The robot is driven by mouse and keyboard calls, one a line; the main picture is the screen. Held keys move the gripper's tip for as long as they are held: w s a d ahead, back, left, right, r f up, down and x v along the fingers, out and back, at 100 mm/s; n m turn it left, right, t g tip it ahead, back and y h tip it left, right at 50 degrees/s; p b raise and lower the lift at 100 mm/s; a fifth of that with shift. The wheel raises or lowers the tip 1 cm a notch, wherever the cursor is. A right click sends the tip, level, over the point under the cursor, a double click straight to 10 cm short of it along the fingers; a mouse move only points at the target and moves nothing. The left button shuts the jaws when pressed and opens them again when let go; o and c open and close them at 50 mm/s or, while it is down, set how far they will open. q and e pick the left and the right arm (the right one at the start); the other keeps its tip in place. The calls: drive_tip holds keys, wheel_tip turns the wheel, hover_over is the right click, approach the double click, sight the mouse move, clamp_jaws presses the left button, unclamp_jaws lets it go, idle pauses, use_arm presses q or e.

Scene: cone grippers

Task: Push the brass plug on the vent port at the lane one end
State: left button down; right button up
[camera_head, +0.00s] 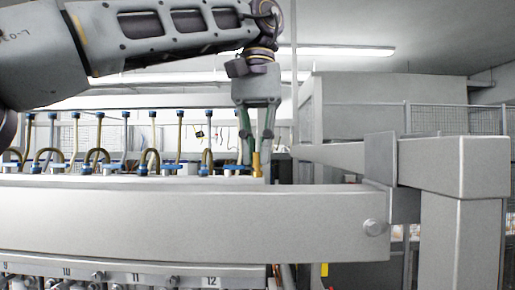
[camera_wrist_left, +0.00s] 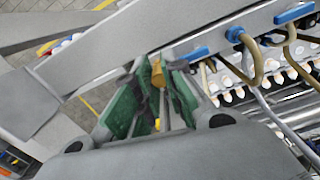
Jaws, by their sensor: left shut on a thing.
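The brass plug (camera_head: 256,168) is a small upright yellow piece at the right end of the row of blue-and-white fittings. My left gripper (camera_head: 254,152) points straight down over it, its green-padded fingers closed around it. In the left wrist view the plug (camera_wrist_left: 157,74) shows between the tips of my left gripper (camera_wrist_left: 158,85). The vent port under the plug is hidden by the plug, the fingers and the front beam, so I cannot tell whether the plug sits on it. My right gripper is in neither view.
A thick grey beam (camera_head: 180,222) runs across the front, joined to a post (camera_head: 462,225) at right. Valves labelled 9 to 12 sit below it. Brown hoses (camera_head: 98,158) and thin blue-capped rods stand left of my gripper.

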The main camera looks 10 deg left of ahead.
use_arm(q)
drive_tip(key=shift+f, duration=0.1)
idle(0.4)
drive_tip(key=c, duration=1.4)
unclamp_jaws()
drive_tip(key=o, duration=0.3)
drive_tip(key=shift+r+p, duration=1.35)
drive_tip(key=shift+p, duration=0.1)
drive_tip(key=shift+r, duration=0.25)
drive_tip(key=shift+r, duration=0.95)
